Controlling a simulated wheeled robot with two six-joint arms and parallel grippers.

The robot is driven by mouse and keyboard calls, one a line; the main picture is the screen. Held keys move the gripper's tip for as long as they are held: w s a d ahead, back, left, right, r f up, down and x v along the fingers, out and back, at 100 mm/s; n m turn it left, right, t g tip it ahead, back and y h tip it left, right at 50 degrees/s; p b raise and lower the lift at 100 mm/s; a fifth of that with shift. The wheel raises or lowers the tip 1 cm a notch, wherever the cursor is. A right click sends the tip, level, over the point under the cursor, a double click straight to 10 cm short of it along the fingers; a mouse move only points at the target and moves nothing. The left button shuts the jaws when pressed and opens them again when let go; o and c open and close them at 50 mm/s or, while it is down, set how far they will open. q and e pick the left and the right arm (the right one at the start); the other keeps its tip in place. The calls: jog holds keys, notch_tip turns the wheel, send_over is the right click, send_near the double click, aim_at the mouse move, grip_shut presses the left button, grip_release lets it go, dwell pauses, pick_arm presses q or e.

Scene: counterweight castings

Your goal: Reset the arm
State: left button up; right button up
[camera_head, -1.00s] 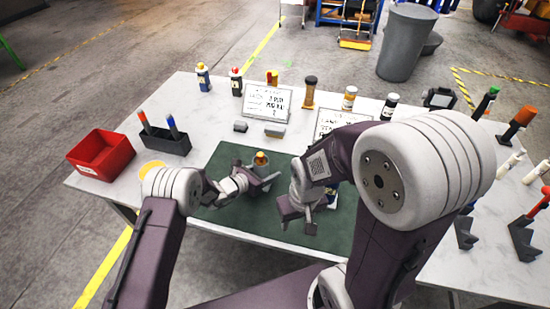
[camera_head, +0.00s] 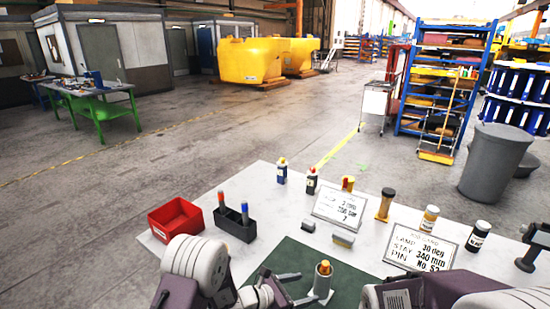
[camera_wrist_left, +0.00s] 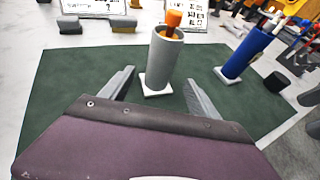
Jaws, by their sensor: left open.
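My left gripper (camera_head: 299,288) is open near the bottom edge of the head view, on the near side of a grey upright cylinder with an orange top (camera_head: 322,282). In the left wrist view, the open fingers (camera_wrist_left: 160,78) point towards this cylinder (camera_wrist_left: 161,62), which stands on a small white base on the green mat (camera_wrist_left: 60,85). No contact with the fingers can be made out. My right arm enters at the lower right of the head view; its gripper is out of frame.
A red bin (camera_head: 176,222) and a dark holder (camera_head: 234,225) with upright sticks stand left on the white table. Bottles and card signs (camera_head: 421,243) line the back. A blue cylinder (camera_wrist_left: 246,54) stands right on the mat. A grey trash bin (camera_head: 495,165) stands beyond the table.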

pick_arm(q)
jog(key=shift+w+a+r, duration=0.2)
jog(key=shift+a+r, duration=0.05)
jog(key=shift+r, duration=0.1)
notch_tip(320, 180, up, 7)
jog(key=w+a+t, duration=0.1)
jog(key=w, duration=0.2)
jog(key=s+a+r+m+g, duration=0.2)
jog(key=s+r+m+g, duration=0.1)
jog(key=s+r+m, duration=0.4)
jog(key=s+a+f+m+g+y, duration=0.2)
jog(key=s+a+f+m+g, duration=0.15)
jog(key=s, duration=0.65)
jog(key=s+a+f+m+y, duration=0.3)
jog(key=a+m, duration=0.3)
jog(key=a, duration=0.3)
jog(key=s+a+f+m+y, duration=0.3)
jog(key=a+m+y, duration=0.3)
jog(key=a, duration=0.4)
jog(key=shift+s+f+m+y, duration=0.3)
jog(key=shift+s+m, duration=0.1)
jog(key=shift+m, duration=0.15)
